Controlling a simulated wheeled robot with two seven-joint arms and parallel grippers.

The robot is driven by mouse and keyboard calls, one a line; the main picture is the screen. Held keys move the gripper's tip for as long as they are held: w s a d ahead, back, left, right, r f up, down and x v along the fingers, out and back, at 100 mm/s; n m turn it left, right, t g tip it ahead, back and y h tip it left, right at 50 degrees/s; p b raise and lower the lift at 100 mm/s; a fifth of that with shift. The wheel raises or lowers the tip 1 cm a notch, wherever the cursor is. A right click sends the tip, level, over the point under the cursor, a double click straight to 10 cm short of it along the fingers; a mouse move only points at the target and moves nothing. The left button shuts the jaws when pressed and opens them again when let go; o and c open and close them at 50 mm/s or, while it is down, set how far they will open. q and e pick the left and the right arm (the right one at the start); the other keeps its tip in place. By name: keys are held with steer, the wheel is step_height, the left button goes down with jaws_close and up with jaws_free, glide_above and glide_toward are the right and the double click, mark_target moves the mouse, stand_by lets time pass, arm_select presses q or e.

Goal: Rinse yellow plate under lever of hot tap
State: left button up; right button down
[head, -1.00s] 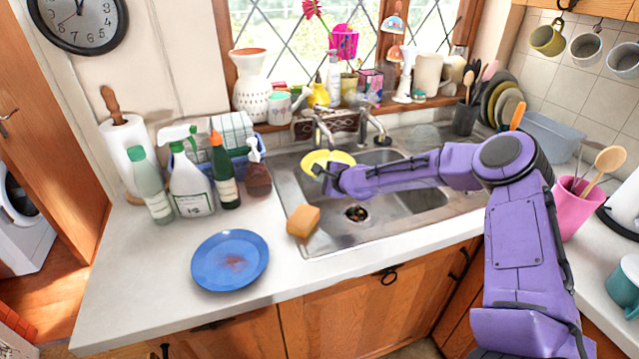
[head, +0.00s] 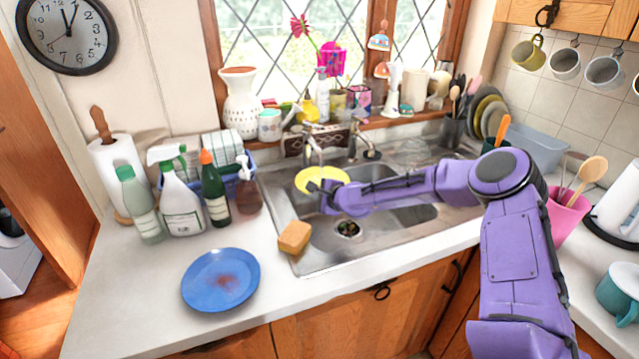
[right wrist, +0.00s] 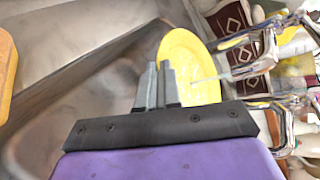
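The yellow plate (head: 322,179) is over the left sink basin, just below the spout of the left tap (head: 311,146). My right gripper (head: 325,190) is shut on the plate's near rim and holds it above the basin floor. In the right wrist view the plate (right wrist: 190,65) is tilted, with its edge between the fingers (right wrist: 158,88). The tap (right wrist: 262,45) shows just right of it there. A thin pale streak, perhaps water, crosses the plate's right part. My left gripper is in no view.
The steel sink (head: 310,262) has a second tap (head: 365,145) to the right. An orange sponge (head: 294,237) sits at its left front edge. A blue plate (head: 221,280) with a brown stain lies on the counter. Several bottles stand left of the sink.

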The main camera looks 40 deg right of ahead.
steer(key=s+a+p, duration=0.2)
steer(key=s+a, duration=0.2)
steer(key=a, duration=0.2)
steer(key=shift+s+a+p, duration=0.15)
steer(key=shift+s+p, duration=0.15)
steer(key=shift+p, duration=0.05)
steer(key=shift+r, duration=0.1)
stand_by(1.0)
steer(key=s+a+r+p, duration=0.1)
steer(key=p, duration=0.1)
steer(key=s+a+r+p, duration=0.1)
steer(key=a+r, duration=0.1)
steer(key=shift+s+a+r+p, duration=0.1)
steer(key=shift+s+r+p, duration=0.2)
steer(key=shift+p, duration=0.1)
steer(key=shift+s+a+r, duration=0.2)
steer(key=shift+a+r, duration=0.05)
steer(key=shift+a, duration=0.1)
